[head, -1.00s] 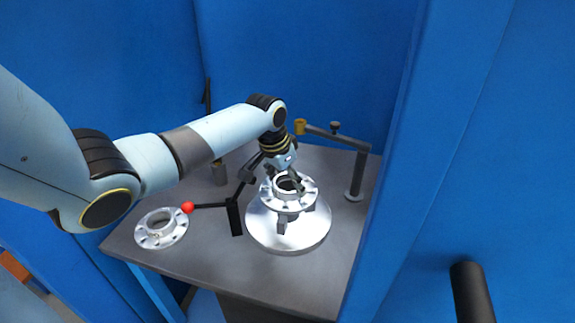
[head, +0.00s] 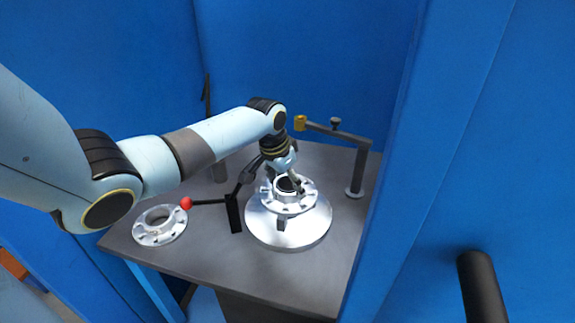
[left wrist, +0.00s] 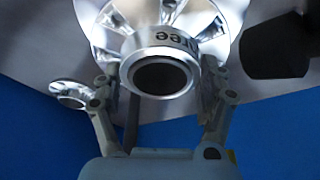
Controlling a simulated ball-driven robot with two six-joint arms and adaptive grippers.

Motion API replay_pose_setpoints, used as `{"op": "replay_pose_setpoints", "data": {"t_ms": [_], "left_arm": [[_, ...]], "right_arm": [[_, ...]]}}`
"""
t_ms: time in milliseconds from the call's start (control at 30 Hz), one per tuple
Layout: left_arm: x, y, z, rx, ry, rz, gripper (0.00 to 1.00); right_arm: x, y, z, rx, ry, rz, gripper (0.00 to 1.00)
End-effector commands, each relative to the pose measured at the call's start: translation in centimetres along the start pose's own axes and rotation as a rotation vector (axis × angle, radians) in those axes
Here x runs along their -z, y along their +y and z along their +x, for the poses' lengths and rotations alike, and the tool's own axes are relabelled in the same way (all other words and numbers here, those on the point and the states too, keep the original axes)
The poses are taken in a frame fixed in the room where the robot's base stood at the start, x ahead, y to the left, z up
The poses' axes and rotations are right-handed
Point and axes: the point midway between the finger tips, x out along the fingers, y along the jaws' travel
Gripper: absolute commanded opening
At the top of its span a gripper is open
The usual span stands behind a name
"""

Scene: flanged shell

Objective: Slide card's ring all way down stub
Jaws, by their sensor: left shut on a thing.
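A silver flanged ring (head: 291,204) with a raised neck sits over a round silver disc (head: 262,232) on the grey table. Dark jaws show under its flange. In the left wrist view, the neck (left wrist: 146,57) has a dark opening and lettering ending in "ree". My left gripper (head: 272,178) is shut on the neck, one finger on each side; it also shows in the left wrist view (left wrist: 162,82). A stub inside the ring cannot be made out. No card can be identified. My right gripper is not in view.
A second flanged ring (head: 159,237) lies at the table's left edge. A black lever with a red knob (head: 186,203) stands between it and the disc. A grey post with a crossbar (head: 357,170) stands at the right. Blue walls (head: 320,60) close in the table.

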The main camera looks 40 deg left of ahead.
Motion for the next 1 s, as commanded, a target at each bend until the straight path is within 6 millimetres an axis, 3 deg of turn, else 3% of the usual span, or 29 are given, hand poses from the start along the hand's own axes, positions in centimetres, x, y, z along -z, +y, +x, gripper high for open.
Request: {"op": "replay_pose_setpoints", "data": {"t_ms": [667,700,867,1000], "left_arm": [[-0.1,0.0,1.2,0.001,0.006,0.001,0.17],[-0.1,0.0,1.1,0.001,0.007,0.001,0.79],[-0.1,0.0,1.2,0.001,0.004,0.001,1.00],[-0.2,0.0,1.2,0.000,0.002,0.000,1.00]], "right_arm": [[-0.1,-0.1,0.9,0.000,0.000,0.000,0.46],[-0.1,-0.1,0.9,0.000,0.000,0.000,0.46],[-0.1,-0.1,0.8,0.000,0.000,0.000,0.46],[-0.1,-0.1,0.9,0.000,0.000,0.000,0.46]]}}
